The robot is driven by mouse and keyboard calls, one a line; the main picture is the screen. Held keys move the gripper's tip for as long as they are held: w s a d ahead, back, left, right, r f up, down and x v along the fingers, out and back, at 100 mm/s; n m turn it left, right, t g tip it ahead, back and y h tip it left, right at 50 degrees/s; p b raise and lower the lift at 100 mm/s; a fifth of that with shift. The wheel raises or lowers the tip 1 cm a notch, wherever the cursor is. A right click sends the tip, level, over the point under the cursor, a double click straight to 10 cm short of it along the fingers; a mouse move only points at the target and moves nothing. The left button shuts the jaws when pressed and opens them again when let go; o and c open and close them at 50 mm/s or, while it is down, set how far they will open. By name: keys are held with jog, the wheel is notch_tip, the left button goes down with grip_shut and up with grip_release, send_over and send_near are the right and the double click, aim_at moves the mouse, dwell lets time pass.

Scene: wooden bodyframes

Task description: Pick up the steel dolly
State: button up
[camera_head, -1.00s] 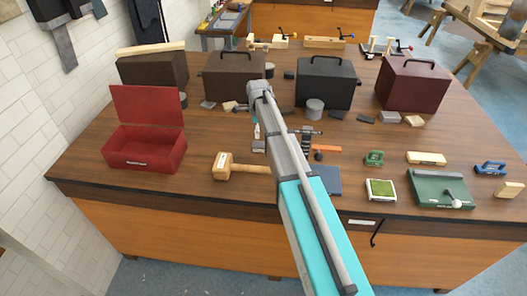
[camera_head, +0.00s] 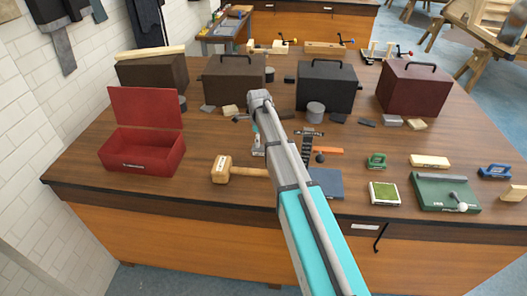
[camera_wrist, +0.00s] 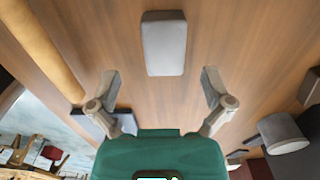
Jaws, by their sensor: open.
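A grey, rounded steel block, which looks like the steel dolly (camera_wrist: 164,43), lies flat on the brown wooden bench top in the wrist view. It is just beyond the fingertips, roughly centred between them. In the head view a small grey block (camera_head: 258,151) left of my arm appears to be the same thing, partly hidden. My gripper (camera_wrist: 161,88) is open, its two fingers spread wide, with only bench top between them. In the head view my arm hides most of the gripper.
A wooden mallet (camera_head: 232,170) lies close to the left of the block. A red open box (camera_head: 142,148) stands further left. A grey cylinder (camera_head: 315,111) and dark cases, including a black one (camera_head: 326,86), stand behind. A blue plate (camera_head: 326,183) lies right of my arm.

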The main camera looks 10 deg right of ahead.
aim_at(260, 149)
jog(key=shift+d+f+b, duration=0.15)
jog(key=shift+f+b, duration=0.7)
jog(key=shift+d+f+b, duration=0.1)
jog(key=shift+f+b, duration=0.7)
jog(key=shift+f, duration=0.05)
jog(key=shift+f+b, duration=0.85)
jog(key=shift+f, duration=0.05)
jog(key=c, duration=1.3)
